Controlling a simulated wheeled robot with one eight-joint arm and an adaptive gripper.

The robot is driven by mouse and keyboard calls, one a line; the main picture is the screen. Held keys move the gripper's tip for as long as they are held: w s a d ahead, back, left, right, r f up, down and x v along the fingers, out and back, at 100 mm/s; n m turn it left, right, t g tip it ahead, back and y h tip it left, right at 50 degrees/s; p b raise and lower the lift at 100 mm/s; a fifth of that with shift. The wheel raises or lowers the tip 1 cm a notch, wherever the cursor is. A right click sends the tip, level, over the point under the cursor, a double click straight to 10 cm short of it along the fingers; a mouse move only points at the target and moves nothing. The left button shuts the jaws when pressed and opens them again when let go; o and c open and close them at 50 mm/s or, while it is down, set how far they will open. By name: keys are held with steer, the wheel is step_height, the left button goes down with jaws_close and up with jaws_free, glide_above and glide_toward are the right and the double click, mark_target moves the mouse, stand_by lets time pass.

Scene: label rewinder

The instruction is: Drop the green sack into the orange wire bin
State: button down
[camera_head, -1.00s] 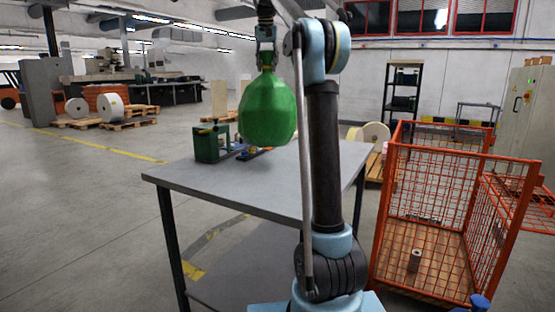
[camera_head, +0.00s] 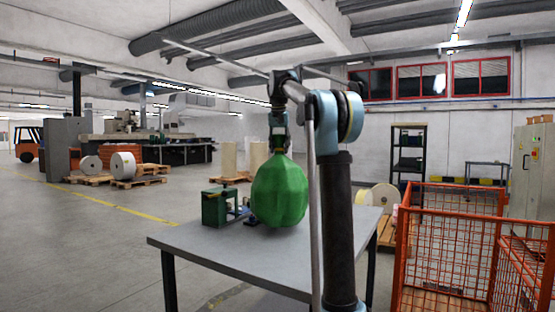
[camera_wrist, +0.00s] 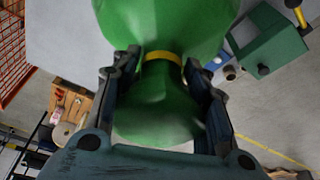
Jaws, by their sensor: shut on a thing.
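The green sack (camera_head: 280,192) hangs from my gripper (camera_head: 279,140) in the head view, in front of or above the grey table; its exact height over the top cannot be told. In the wrist view my gripper (camera_wrist: 168,95) is shut on the sack's gathered neck (camera_wrist: 160,78), just by a yellow tie. The sack's round body fills the top of that view. The orange wire bin (camera_head: 450,245) stands on the floor to the right of the table, open at the top. Its lower part is cut off by the frame. The bin's mesh also shows at the wrist view's left edge (camera_wrist: 12,55).
The grey table (camera_head: 215,250) carries a green machine (camera_head: 214,207) and small parts beside it. White rolls on a pallet (camera_head: 383,198) and a black shelf (camera_head: 408,155) stand behind the bin. A beige cabinet (camera_head: 530,165) is at far right. Open floor lies left.

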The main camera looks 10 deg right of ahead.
mark_target(279, 154)
steer(key=shift+f, duration=1.85)
steer(key=c, duration=0.8)
jaws_free()
